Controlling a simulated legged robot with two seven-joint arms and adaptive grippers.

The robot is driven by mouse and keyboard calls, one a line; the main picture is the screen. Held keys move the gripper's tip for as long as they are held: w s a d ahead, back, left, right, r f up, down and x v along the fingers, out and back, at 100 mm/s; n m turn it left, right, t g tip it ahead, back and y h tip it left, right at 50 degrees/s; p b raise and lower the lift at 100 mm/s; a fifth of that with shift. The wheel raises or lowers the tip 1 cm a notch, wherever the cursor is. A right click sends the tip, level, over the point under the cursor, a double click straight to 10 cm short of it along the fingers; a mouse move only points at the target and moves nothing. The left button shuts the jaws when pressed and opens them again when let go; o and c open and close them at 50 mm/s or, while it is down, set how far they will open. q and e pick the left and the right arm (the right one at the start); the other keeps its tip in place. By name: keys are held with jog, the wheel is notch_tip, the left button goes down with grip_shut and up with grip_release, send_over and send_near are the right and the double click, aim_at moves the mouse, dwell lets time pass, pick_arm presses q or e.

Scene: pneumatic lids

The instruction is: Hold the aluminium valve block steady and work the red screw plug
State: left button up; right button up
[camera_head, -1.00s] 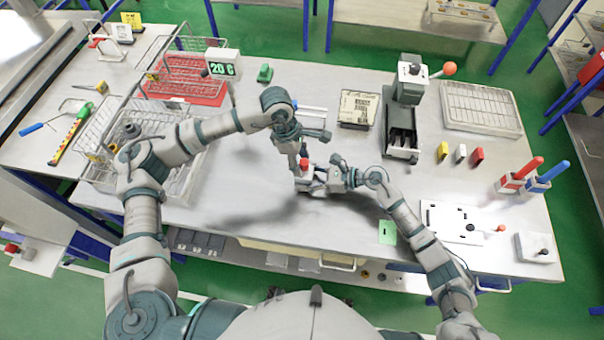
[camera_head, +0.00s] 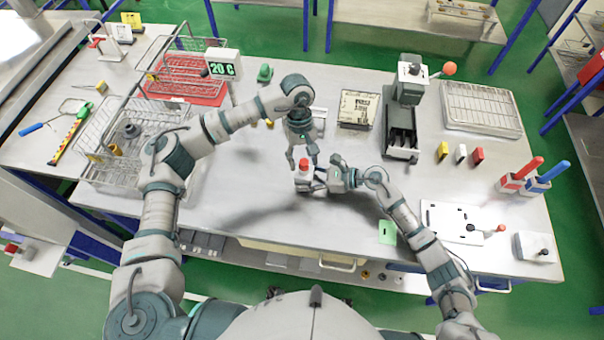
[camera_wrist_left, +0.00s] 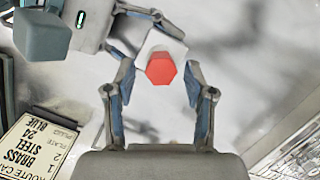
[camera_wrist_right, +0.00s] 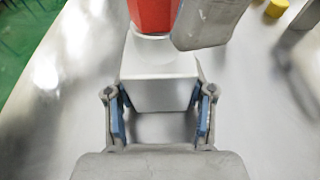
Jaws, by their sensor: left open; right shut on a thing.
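The aluminium valve block (camera_head: 303,183) stands near the middle of the bench. Its red screw plug (camera_head: 304,163) sits on top; it shows as a red hexagon in the left wrist view (camera_wrist_left: 161,68). My right gripper (camera_wrist_right: 159,112) is shut on the block from the right side in the head view. My left gripper (camera_head: 303,162) points down over the plug with its fingers spread. In the left wrist view the plug lies between the open fingers, with a gap on each side. One grey left finger (camera_wrist_right: 205,22) hangs beside the plug in the right wrist view.
A wire basket (camera_head: 95,130) stands at the left and a lever press (camera_head: 402,125) at the back right. A route card (camera_head: 357,108) lies behind the block. A white plate (camera_head: 450,222) and a green card (camera_head: 387,232) lie at the right.

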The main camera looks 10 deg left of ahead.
pick_arm(q)
jog(key=m, duration=0.3)
jog(key=shift+w+d+y, duration=0.1)
jog(key=shift+y, duration=0.3)
jog(key=m, duration=0.2)
jog(key=shift+d+m, duration=0.15)
jog(key=shift+m, duration=0.15)
grip_shut()
jog(key=n, duration=0.4)
jog(key=shift+a+h, duration=0.25)
jog(key=shift+h, duration=0.05)
jog(key=n, duration=0.3)
jog(key=shift+a+n+h, duration=0.15)
jog(key=shift+n+h, duration=0.25)
jog(key=shift+s, duration=0.2)
